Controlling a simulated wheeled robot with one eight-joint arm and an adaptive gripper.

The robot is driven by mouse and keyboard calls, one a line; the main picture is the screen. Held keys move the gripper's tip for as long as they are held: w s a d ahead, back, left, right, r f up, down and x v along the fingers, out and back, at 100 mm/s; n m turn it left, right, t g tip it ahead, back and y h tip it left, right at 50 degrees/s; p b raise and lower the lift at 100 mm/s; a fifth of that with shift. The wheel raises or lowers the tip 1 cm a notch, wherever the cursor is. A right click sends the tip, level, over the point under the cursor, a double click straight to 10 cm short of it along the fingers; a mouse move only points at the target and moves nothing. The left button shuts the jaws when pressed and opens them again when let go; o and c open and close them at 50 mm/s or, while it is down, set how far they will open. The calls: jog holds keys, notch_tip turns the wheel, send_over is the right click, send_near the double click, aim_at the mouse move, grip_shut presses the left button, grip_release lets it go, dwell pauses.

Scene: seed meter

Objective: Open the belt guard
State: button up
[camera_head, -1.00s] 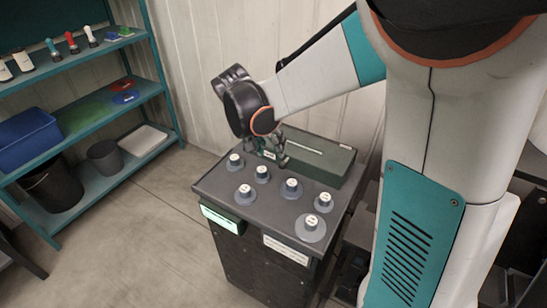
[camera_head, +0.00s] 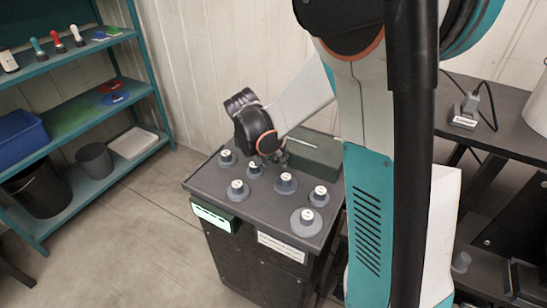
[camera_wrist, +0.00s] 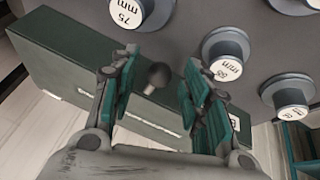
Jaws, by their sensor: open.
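A long dark green box (camera_head: 316,150), apparently the belt guard, lies along the back of a dark cabinet top. Its lid looks closed, and my arm hides its right end. In the wrist view the green box (camera_wrist: 75,62) runs slantwise, with a small dark round knob (camera_wrist: 158,75) at its side. My gripper (camera_wrist: 157,84) is open, with one finger on each side of the knob. I cannot tell whether either finger touches it. In the head view my gripper (camera_head: 272,160) is low at the box's front side, partly hidden by my wrist.
Several grey round pegs with labelled white tops, such as one at the front (camera_head: 307,221), stand on the cabinet top (camera_head: 262,205) close to my gripper. A teal shelf (camera_head: 85,107) stands left. A dark table (camera_head: 490,112) is at right. Floor between shelf and cabinet is clear.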

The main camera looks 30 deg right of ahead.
grip_shut()
jog(key=shift+r+g+y+p, duration=0.3)
jog(key=shift+r+p, duration=0.4)
jog(key=shift+r, duration=0.1)
jog(key=r+y+p, duration=0.1)
jog(key=r, duration=0.1)
jog(key=d+r+g+y+p, duration=0.1)
jog(key=r+p, duration=0.1)
jog(key=w+r+y+p, duration=0.1)
jog(key=r+p, duration=0.1)
jog(key=shift+d+g, duration=0.3)
jog(key=shift+g, duration=0.1)
jog(key=w+d+r+g+y+p, duration=0.2)
jog(key=d+r+g+y+p, duration=0.1)
jog(key=r, duration=0.3)
jog(key=shift+w+d+y, duration=0.3)
jog(key=shift+d+y, duration=0.15)
jog(key=shift+y, duration=0.15)
